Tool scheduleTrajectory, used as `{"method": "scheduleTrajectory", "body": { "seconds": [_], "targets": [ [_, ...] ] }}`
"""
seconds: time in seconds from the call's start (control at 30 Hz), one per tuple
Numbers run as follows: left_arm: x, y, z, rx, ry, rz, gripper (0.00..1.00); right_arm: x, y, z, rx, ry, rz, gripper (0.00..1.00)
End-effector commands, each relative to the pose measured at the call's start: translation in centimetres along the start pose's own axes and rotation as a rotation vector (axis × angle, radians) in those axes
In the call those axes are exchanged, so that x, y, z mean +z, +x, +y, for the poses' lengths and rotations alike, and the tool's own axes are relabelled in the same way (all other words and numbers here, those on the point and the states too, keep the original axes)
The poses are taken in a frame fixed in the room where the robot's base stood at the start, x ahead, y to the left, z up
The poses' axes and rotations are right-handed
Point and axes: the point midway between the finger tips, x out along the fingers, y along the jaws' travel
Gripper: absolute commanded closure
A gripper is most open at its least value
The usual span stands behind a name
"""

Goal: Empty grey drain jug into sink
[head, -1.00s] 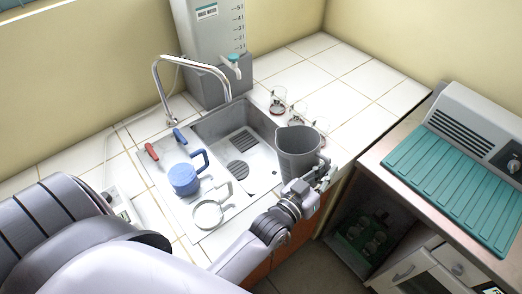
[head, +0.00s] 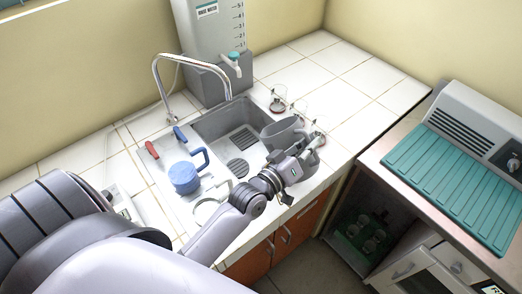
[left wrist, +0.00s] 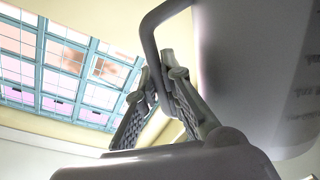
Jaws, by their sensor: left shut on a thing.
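The grey jug (head: 280,133) is tilted toward the left over the right part of the sink basin (head: 228,122) in the head view. My left gripper (head: 312,152) is shut on it at its right side. In the left wrist view, the jug (left wrist: 262,70) fills the right, and the fingers of my left gripper (left wrist: 160,95) are around its handle (left wrist: 150,40). The inside of the jug and any liquid cannot be made out. My right gripper is not in view.
The tap (head: 190,66) arches over the back. Small glass vessels (head: 278,100) stand behind the jug. A rinse water tank (head: 210,50) stands at the back.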

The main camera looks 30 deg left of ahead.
Motion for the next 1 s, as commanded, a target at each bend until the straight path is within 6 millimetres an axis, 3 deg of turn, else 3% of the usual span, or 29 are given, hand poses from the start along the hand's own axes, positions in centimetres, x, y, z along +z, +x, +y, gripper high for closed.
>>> {"method": "scheduleTrajectory", "body": {
  "seconds": [0.33,1.0],
  "targets": [
    [-1.7,0.0,-0.9,0.001,-0.171,-0.003,1.00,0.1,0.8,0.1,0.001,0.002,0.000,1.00],
    [-2.4,0.0,-1.2,0.001,-0.245,-0.005,1.00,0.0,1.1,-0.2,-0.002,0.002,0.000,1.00]
  ]
}}
